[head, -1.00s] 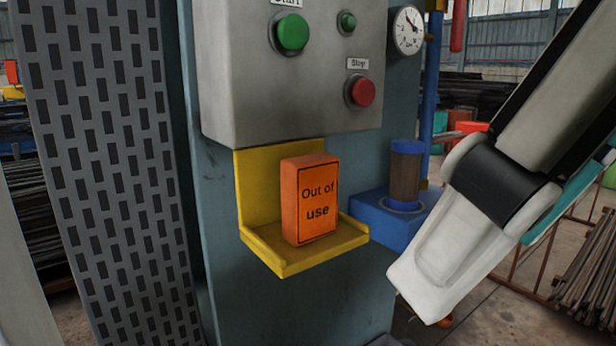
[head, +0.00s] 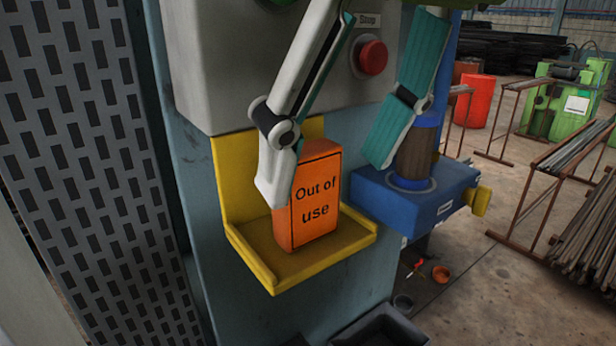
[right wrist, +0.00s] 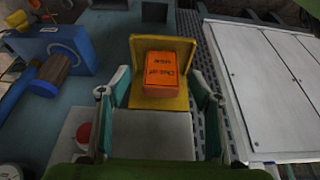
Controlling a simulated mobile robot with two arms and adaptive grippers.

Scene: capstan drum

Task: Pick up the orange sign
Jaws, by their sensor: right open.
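The orange sign (head: 318,205), a block lettered "Out of use", stands upright on a yellow bracket (head: 265,262) on the blue-grey machine side. In the right wrist view the sign (right wrist: 163,75) lies straight ahead, beyond and between the fingers. My right gripper (head: 325,176) is open and empty, coming down from above. In the head view its left finger overlaps the sign's left edge; its right finger is well to the right, in front of the drum. The right wrist view also shows the gripper (right wrist: 161,78). I cannot tell whether any finger touches the sign. My left gripper is not in view.
A grey control box with a red stop button (head: 372,57) is just above the bracket. A brown drum (head: 417,152) on a blue base (head: 450,195) stands to the right. A perforated panel (head: 85,150) is at left, and a dark bin (head: 380,326) below.

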